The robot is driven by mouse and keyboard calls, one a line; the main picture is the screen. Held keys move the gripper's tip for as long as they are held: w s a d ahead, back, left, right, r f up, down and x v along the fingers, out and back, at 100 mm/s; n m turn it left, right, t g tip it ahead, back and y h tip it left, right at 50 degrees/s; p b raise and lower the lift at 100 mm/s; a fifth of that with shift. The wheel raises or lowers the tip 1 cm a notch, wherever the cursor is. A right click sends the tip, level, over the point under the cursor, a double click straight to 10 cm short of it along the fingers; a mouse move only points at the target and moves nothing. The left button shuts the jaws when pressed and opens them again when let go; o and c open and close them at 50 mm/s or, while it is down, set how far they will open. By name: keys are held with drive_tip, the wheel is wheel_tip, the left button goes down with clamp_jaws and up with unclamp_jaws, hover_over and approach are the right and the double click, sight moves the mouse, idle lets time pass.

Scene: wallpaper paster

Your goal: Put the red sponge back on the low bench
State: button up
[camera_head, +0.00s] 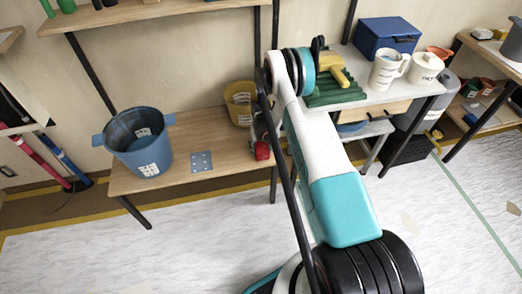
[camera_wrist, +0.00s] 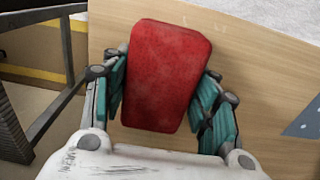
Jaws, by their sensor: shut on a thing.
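The red sponge (camera_wrist: 165,75) is a rounded block held between the two teal fingers of my gripper (camera_wrist: 168,100) in the wrist view. The gripper is shut on it, with a finger on each side. In the head view the sponge (camera_head: 262,151) shows small at the right end of the low wooden bench (camera_head: 224,152), partly hidden by my arm. The bench's wooden top (camera_wrist: 265,75) lies behind the sponge in the wrist view. I cannot tell whether the sponge touches the bench top.
A blue bucket (camera_head: 139,150) stands at the bench's left, with a blue-grey perforated plate (camera_head: 201,162) beside it. A yellow bucket (camera_head: 239,104) stands at the back. Bare wood lies between the plate and sponge. A higher table (camera_head: 398,94) with containers is to the right.

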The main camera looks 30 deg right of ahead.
drive_tip(key=shift+r, duration=0.1)
drive_tip(key=shift+f, duration=0.3)
drive_tip(key=o, duration=1.1)
drive_tip(key=shift+r, duration=0.1)
